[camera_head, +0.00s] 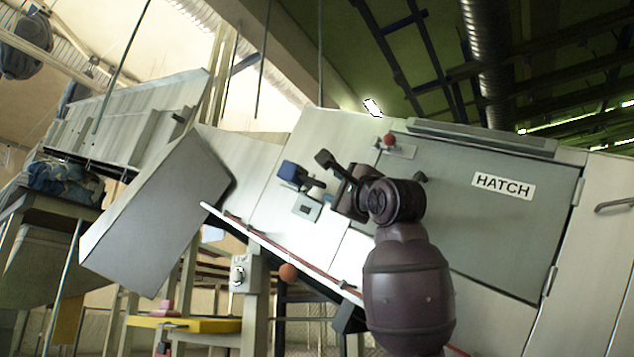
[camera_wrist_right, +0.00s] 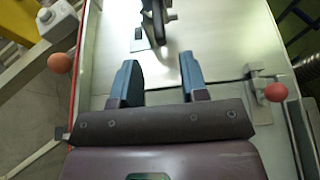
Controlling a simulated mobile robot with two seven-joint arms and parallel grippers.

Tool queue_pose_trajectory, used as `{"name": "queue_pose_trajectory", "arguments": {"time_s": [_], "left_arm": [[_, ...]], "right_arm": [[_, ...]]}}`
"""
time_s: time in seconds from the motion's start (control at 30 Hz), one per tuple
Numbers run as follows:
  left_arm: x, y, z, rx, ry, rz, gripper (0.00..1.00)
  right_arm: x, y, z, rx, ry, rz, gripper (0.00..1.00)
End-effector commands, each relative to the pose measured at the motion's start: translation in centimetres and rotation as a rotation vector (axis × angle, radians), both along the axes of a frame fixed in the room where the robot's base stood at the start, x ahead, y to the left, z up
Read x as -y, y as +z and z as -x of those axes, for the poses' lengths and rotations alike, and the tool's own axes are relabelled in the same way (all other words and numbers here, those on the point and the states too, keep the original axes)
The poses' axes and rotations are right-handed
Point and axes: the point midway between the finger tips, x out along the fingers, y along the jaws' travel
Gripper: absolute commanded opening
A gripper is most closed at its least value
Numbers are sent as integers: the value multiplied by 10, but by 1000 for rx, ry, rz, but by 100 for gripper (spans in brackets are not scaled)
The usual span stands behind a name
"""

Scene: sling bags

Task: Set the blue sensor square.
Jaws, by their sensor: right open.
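The blue sensor (camera_head: 290,173) is a small dark-blue box on a dark mount, standing off the pale machine panel. It looks turned at an angle to the panel edges. A small grey plate with a bluish square (camera_head: 307,207) sits just below it. My right gripper (camera_head: 328,180) is just right of the sensor, open and empty. In the right wrist view, the spread fingers of the right gripper (camera_wrist_right: 158,82) show with bare panel between them. The dark sensor and mount (camera_wrist_right: 153,22) are beyond the fingertips, apart from them. My left gripper is in neither view.
A red knob (camera_head: 389,140) on a bracket and a grey door marked HATCH (camera_head: 480,225) are on the right. A large grey flap (camera_head: 160,215) sticks out at left. An orange ball (camera_head: 288,272) is below the panel's red-trimmed edge.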

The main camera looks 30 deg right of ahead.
Motion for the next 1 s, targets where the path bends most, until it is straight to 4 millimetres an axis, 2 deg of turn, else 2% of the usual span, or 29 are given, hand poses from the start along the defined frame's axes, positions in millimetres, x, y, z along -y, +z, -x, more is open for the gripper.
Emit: {"name": "queue_pose_trajectory", "arguments": {"time_s": [0.3,0.5,0.7,1.0], "left_arm": [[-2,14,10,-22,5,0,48],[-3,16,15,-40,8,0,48],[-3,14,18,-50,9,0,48],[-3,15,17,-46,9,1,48]], "right_arm": [[3,28,-49,-3,-2,1,40],[4,38,-72,-2,-3,2,40],[4,42,-82,-1,-2,2,40],[4,42,-83,0,-2,2,39]]}}
